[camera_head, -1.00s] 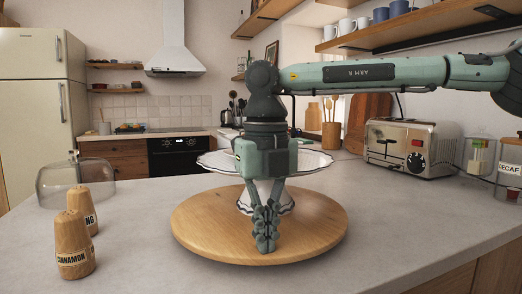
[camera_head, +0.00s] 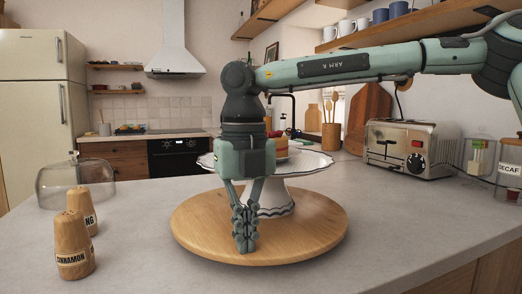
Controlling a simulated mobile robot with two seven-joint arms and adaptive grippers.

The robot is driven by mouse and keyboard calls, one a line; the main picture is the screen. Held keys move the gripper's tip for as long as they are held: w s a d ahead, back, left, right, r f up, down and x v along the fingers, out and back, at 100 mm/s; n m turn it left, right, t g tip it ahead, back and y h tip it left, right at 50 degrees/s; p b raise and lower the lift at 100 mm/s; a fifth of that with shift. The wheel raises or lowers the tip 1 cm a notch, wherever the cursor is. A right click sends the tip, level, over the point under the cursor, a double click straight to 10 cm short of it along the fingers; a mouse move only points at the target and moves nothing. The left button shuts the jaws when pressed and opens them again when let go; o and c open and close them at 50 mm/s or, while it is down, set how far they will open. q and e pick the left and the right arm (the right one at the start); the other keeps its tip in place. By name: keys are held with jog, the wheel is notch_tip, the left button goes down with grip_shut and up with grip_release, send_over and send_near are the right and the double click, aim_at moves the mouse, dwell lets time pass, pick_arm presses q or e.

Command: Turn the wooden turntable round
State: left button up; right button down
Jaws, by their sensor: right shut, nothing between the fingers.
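The wooden turntable (camera_head: 310,241) is a round, light-brown disc on the grey counter. A white cake stand (camera_head: 312,163) with a dark scalloped rim stands on it, with a piece of cake (camera_head: 281,147) on its plate. My right gripper (camera_head: 245,243) points down over the front left part of the turntable. Its fingers are shut and empty, with the tips at or close to the wooden surface; I cannot tell whether they touch. The gripper and wrist hide part of the stand and the cake. My left gripper is not in view.
Two wooden shakers, one marked cinnamon (camera_head: 74,246), stand at the left. A glass dome (camera_head: 75,182) lies behind them. A toaster (camera_head: 412,148) and a decaf jar (camera_head: 509,170) are at the right. The counter in front of the turntable is clear.

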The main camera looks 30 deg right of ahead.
jog(key=shift+w+a+f, duration=0.1)
jog(key=shift+w+a, duration=0.3)
jog(key=shift+w+a, duration=0.55)
jog(key=shift+w, duration=0.1)
